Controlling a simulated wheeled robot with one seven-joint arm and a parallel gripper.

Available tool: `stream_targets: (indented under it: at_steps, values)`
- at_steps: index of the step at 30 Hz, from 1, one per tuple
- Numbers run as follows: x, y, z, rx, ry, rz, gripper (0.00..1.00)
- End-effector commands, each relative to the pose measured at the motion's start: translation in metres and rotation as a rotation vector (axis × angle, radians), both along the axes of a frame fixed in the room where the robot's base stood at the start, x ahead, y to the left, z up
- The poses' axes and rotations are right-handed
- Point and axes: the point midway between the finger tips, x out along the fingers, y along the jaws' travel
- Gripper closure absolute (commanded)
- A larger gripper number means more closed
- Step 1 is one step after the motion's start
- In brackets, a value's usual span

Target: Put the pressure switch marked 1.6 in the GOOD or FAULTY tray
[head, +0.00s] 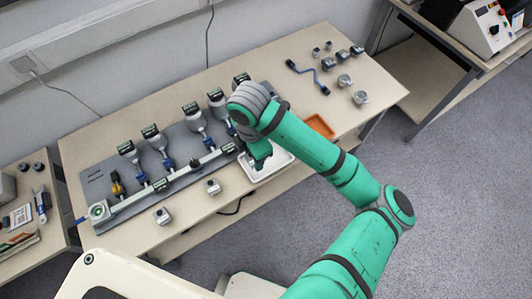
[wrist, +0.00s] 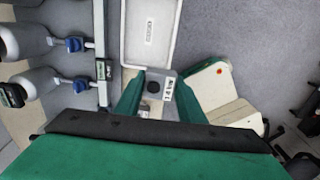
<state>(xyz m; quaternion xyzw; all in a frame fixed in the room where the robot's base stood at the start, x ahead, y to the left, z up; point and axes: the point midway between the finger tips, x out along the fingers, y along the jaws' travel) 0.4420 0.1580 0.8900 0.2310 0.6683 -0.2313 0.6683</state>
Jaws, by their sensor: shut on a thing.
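My gripper (head: 261,163) is low over the near side of the white tray (head: 283,160) in the head view. In the wrist view my gripper (wrist: 155,98) is shut on a small grey pressure switch (wrist: 155,78) with a dark round port and a white label. The label's print is too small to read surely. The switch is just off the near end of the white tray (wrist: 125,45), whose own label is also unreadable. An orange tray (head: 320,126) lies right of the white one, partly behind my arm. In the head view the held switch is hidden.
A grey rig (head: 97,184) with several gauges and a pale pipe fills the table's left and middle. Two small metal switches (head: 163,215) (head: 212,186) stand along its front edge.

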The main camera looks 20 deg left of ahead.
Motion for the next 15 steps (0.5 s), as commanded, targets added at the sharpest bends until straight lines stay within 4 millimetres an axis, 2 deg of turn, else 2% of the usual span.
stream_targets:
  at_steps: [3,9,15]
  values:
    - [0.026,-0.006,-0.012,-0.003,0.001,-0.004,0.96]
    - [0.05,-0.01,-0.045,-0.002,0.003,-0.002,0.96]
    - [0.062,-0.011,-0.059,-0.001,0.001,0.002,0.96]
